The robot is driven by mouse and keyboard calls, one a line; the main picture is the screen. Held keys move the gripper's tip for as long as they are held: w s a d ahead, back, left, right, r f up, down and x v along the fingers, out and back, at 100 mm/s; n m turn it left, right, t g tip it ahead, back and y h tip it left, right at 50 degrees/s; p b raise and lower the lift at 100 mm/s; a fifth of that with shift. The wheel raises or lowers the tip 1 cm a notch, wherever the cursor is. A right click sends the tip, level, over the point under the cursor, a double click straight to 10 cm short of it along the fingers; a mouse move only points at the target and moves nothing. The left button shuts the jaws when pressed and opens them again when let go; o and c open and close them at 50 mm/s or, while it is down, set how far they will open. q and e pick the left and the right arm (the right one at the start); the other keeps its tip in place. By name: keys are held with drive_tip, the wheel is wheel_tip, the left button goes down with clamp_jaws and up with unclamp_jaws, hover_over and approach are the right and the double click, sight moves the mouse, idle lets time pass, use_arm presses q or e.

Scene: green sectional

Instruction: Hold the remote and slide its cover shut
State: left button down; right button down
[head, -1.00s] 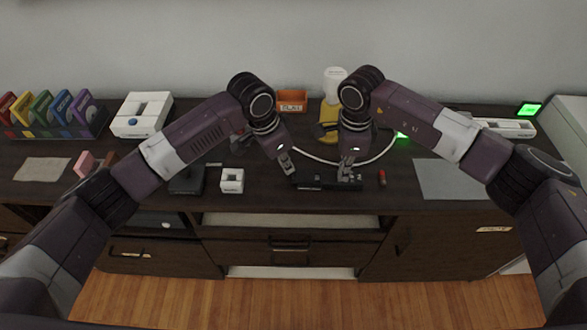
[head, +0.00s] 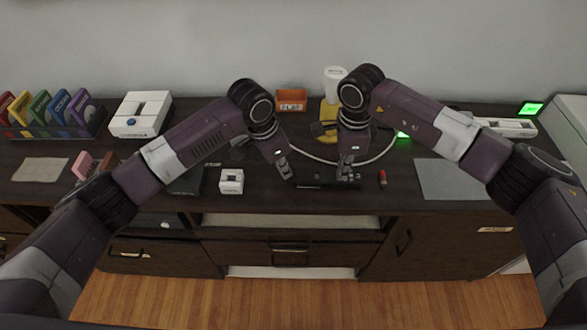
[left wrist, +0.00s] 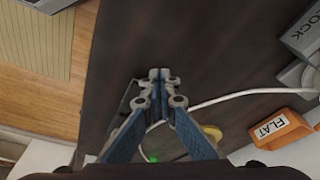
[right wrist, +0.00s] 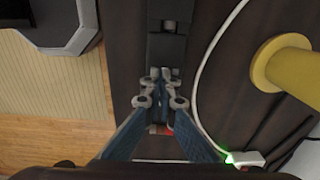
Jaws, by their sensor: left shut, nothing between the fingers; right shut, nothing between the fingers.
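The remote (head: 322,181) is a slim black bar lying lengthwise on the dark desktop near its front edge. My left gripper (head: 287,176) is shut and empty at the bar's left end; in the head view I cannot tell whether it touches. My right gripper (head: 349,177) is shut and empty over the bar's right part, hiding some of it. In the right wrist view the remote (right wrist: 165,48) runs upward from my shut fingertips (right wrist: 165,80). In the left wrist view my fingertips (left wrist: 155,77) are shut with nothing between them. The cover cannot be told apart clearly from the body.
A red battery-like cylinder (head: 382,179) stands right of the remote. A small white box (head: 231,181) is to the left. A white cable (head: 386,152) curves behind, near an orange bin (head: 291,100) and yellow object (head: 329,112). A grey mat (head: 450,178) lies right.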

use_arm(q)
drive_tip(key=shift+d, duration=0.1)
use_arm(e)
drive_tip(key=shift+s+f, duration=0.3)
drive_tip(key=shift+f, duration=0.05)
use_arm(q)
drive_tip(key=shift+d, duration=0.45)
drive_tip(key=shift+w+d+v, duration=0.1)
drive_tip(key=shift+v, duration=0.9)
drive_tip(key=shift+w+d+v, duration=0.1)
drive_tip(key=shift+w+v, duration=0.05)
drive_tip(key=shift+v, duration=0.85)
drive_tip(key=shift+w+d+v, duration=0.1)
drive_tip(key=shift+v, duration=0.95)
drive_tip(key=shift+r, duration=0.15)
use_arm(e)
drive_tip(key=shift+r, duration=0.1)
